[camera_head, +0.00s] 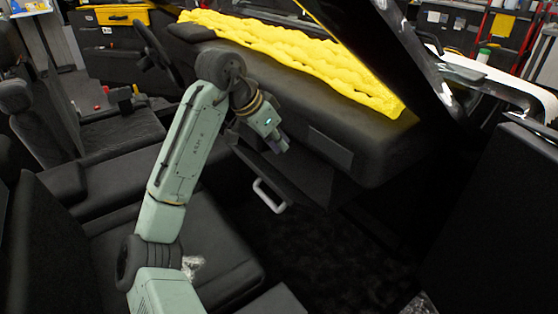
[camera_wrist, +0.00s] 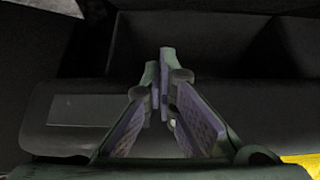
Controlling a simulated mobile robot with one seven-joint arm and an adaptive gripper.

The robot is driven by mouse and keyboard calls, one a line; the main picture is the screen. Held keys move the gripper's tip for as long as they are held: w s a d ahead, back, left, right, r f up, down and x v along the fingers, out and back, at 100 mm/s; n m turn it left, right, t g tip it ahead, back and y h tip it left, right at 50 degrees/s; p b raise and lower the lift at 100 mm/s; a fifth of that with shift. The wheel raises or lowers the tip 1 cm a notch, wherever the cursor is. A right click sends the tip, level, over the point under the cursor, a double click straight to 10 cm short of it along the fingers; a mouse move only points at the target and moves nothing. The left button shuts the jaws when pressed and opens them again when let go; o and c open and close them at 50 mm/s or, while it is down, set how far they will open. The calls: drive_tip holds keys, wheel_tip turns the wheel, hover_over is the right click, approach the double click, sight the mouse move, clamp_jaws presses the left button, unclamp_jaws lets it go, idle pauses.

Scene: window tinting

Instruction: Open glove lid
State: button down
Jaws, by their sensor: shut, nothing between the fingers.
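The glove lid (camera_head: 292,178) is a dark panel below the dashboard, tilted down and outward, with a white handle (camera_head: 269,196) on its lower edge. It appears to hang open. In the wrist view, a dark box-like hollow (camera_wrist: 205,38) shows beyond the fingers; it looks like the glove compartment, but is too dim to make out its contents. My gripper (camera_head: 284,147) is just above the lid, near the dashboard's lower edge, apart from the handle. Its fingers also show in the wrist view (camera_wrist: 165,58), tips together and empty. Whether they touch the lid is unclear.
The dark dashboard (camera_head: 372,152) carries crumpled yellow cloth (camera_head: 290,52) on top. A steering wheel (camera_head: 155,52) is at the left. A dark seat (camera_head: 215,240) is below my arm, with a small crumpled clear item (camera_head: 192,265) on it. The footwell (camera_head: 310,250) looks free.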

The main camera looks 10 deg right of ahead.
drive_tip(key=p, duration=0.1)
hover_over(286, 187)
drive_tip(key=w+d, duration=0.1)
drive_tip(key=d, duration=0.2)
wheel_tip(286, 187, down, 8)
drive_tip(key=shift+a+f, duration=0.1)
drive_tip(key=shift+f, duration=0.05)
drive_tip(key=shift+s+a+f, duration=0.2)
drive_tip(key=shift+a+f, duration=0.2)
drive_tip(key=shift+a, duration=0.1)
drive_tip(key=shift+s+a+f, duration=0.15)
drive_tip(key=shift+a+f, duration=0.25)
drive_tip(key=shift+a, duration=0.05)
drive_tip(key=shift+s+a+f, duration=0.2)
drive_tip(key=shift+a+f, duration=0.2)
drive_tip(key=shift+f, duration=0.15)
drive_tip(key=shift+f, duration=0.1)
